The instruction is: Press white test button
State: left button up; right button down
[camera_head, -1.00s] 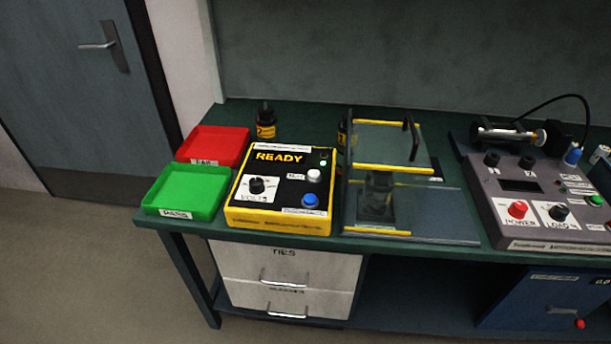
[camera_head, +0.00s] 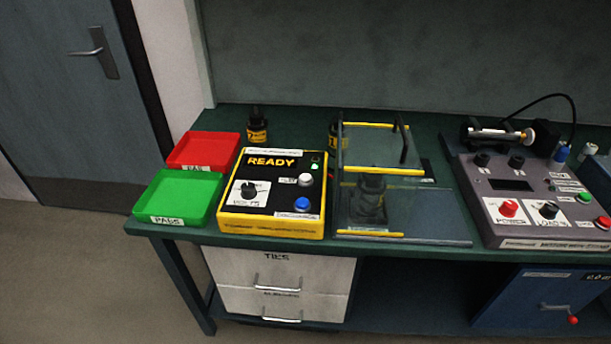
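The tester box (camera_head: 273,222) is yellow with a black top and stands near the front edge of the green bench. Its display reads READY. The white button (camera_head: 305,180) is on the right part of its top, above a blue button (camera_head: 302,203). A black knob (camera_head: 248,189) is on the left, and a small green light (camera_head: 315,166) glows at the upper right. Nothing covers the white button. Neither of my grippers is in view.
A red tray (camera_head: 203,149) and a green tray (camera_head: 180,197) lie left of the box. A clear guard with yellow edges (camera_head: 383,171) stands close on its right. A grey control panel (camera_head: 512,185) is farther right. A small black bottle (camera_head: 257,128) stands behind the box.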

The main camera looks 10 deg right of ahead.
aim_at(306, 178)
jog(key=j+z, duration=0.1)
jog(key=z, duration=0.25)
jog(key=i+j+z, duration=0.1)
jog(key=z, duration=0.25)
jog(key=j+z, duration=0.15)
jog(key=z, duration=0.2)
jog(key=i+j+z, duration=0.2)
jog(key=j+z, duration=0.15)
jog(key=j, duration=0.85)
jog(key=j+z, duration=0.3)
jog(key=j, duration=0.9)
jog(key=i, duration=0.1)
